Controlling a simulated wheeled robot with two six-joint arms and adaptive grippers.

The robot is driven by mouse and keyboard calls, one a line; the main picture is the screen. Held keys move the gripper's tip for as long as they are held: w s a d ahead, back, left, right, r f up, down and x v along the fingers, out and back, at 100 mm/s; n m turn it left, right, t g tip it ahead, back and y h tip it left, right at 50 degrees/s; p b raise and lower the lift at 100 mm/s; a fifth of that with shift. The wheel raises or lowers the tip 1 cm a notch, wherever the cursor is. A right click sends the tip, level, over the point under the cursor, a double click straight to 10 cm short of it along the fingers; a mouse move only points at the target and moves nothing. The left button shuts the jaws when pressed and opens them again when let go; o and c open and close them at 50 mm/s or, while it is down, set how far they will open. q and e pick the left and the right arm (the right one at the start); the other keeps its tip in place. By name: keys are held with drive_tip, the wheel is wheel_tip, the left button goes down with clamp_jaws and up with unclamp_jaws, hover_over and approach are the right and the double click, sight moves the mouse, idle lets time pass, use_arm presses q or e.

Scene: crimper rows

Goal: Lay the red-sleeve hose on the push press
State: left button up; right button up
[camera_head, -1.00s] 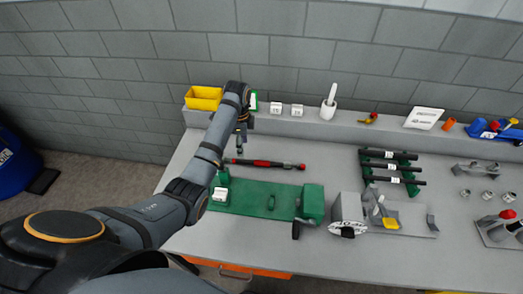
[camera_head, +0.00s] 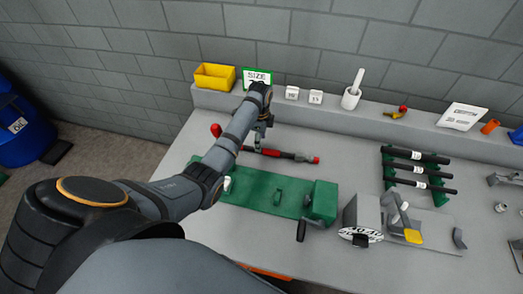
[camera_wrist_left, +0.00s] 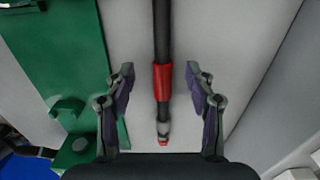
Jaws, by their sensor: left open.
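The red-sleeve hose (camera_head: 277,153), dark with a red sleeve and a red tip, lies on the table behind the green fixture. My left gripper (camera_head: 259,142) is above it, partly hiding it. In the left wrist view the open fingers (camera_wrist_left: 160,100) stand either side of the hose's red sleeve (camera_wrist_left: 163,80), with gaps on both sides. A long green fixture (camera_head: 265,195) with a block and dark lever at its right end lies in front. A grey device (camera_head: 368,210) with a yellow pad stands to its right. I cannot tell which is the push press. My right gripper is not in view.
A green rack (camera_head: 387,168) holds several dark hoses at the right. The back ledge carries a yellow bin (camera_head: 214,76), a green-framed size sign (camera_head: 258,77), white blocks (camera_head: 292,92) and a white pot (camera_head: 350,98). Bare table lies between hose and rack.

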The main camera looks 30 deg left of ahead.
use_arm(q)
drive_tip(key=f, duration=0.5)
drive_tip(key=shift+w+d+f+p, duration=0.15)
drive_tip(key=shift+w+f+p, duration=0.05)
drive_tip(key=shift+f+p, duration=0.15)
drive_tip(key=shift+c, duration=0.4)
drive_tip(key=shift+r, duration=0.1)
clamp_jaws()
